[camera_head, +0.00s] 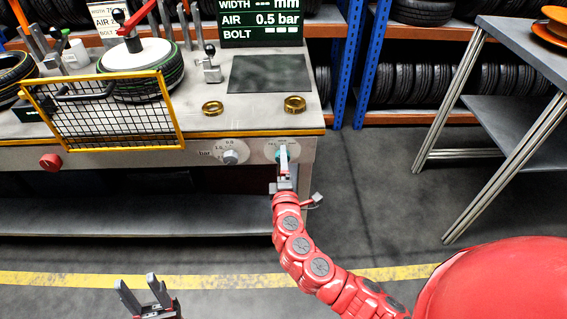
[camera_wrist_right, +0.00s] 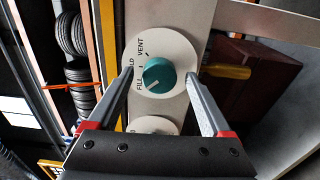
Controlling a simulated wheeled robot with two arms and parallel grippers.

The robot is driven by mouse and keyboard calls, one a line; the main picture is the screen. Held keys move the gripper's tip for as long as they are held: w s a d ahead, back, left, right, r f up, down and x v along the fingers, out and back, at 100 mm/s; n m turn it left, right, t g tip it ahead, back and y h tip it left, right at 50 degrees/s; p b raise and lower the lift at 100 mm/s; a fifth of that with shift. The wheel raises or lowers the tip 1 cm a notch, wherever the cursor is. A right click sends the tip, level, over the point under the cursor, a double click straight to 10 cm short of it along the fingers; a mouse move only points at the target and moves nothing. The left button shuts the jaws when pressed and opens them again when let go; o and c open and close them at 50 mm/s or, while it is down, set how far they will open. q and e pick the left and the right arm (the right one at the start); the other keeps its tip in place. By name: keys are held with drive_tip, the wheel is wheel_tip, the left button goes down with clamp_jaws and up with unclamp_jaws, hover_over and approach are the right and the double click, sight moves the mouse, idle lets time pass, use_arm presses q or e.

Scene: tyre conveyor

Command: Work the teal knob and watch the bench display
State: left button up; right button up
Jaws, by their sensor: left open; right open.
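The teal knob (camera_wrist_right: 158,75) sits on a white dial marked FILL, HOLD and VENT in the right wrist view. Its white pointer line seems turned towards FILL. My right gripper (camera_wrist_right: 160,76) is open, one finger on each side of the knob, with gaps showing. In the head view my right gripper (camera_head: 284,157) largely covers the knob at the bench's front panel. The bench display (camera_head: 261,19) reads AIR 0.5 bar, with dashes for WIDTH and BOLT. My left gripper (camera_head: 139,284) is open and empty, low in front of the bench.
A grey knob (camera_head: 230,157) and a red button (camera_head: 51,161) are on the same panel. A yellow mesh guard (camera_head: 103,113) stands before a mounted tyre (camera_head: 150,85). Floor is clear between bench and right-hand table (camera_head: 480,120).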

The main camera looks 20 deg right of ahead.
drive_tip(key=b+v, duration=0.1)
drive_tip(key=v, duration=1.6)
drive_tip(key=shift+s, duration=0.2)
drive_tip(key=shift+r, duration=0.1)
